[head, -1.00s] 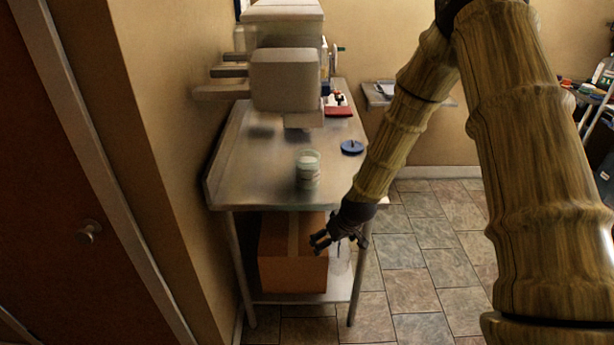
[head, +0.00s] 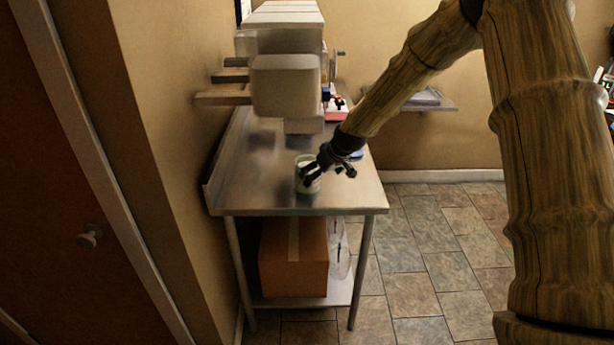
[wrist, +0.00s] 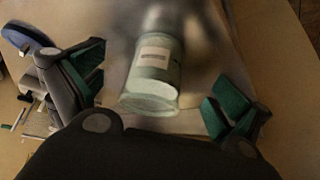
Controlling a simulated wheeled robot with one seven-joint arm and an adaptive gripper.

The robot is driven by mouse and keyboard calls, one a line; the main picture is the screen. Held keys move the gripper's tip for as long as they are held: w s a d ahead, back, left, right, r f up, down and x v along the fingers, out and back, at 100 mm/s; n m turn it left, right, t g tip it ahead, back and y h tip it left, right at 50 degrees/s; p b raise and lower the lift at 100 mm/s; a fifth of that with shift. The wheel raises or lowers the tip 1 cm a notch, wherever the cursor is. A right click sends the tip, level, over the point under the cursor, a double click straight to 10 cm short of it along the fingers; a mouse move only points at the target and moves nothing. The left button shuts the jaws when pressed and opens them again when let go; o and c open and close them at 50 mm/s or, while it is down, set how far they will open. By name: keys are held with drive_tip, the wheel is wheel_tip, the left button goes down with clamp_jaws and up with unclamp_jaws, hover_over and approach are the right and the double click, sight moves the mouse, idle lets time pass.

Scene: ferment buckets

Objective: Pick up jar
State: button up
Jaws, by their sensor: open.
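The jar (head: 306,186) is pale and greenish and stands upright near the front of the steel table (head: 245,190). My gripper (head: 328,174) is at the jar's right side and partly hides it in the head view. In the wrist view the jar (wrist: 153,72), with a white label, lies ahead between the green-padded fingers of my open gripper (wrist: 160,95). A gap shows between the jar and each finger. I cannot tell from these views whether the fingers reach around the jar.
A beige machine (head: 285,83) stands at the back of the table. The blue disc (head: 356,155) on the right is mostly hidden behind my gripper. A cardboard box (head: 293,258) sits on the lower shelf. A wall (head: 205,120) borders the table's left side.

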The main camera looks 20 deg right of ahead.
drive_tip(key=w, duration=0.1)
drive_tip(key=w+a, duration=0.1)
drive_tip(key=shift+w+p, duration=0.4)
drive_tip(key=w+f, duration=0.1)
drive_tip(key=w+a+f+p, duration=0.1)
drive_tip(key=w, duration=0.1)
drive_tip(key=shift+w+f, duration=0.2)
drive_tip(key=shift+f, duration=0.1)
drive_tip(key=c, duration=1.3)
drive_tip(key=shift+r, duration=0.1)
drive_tip(key=c, duration=0.4)
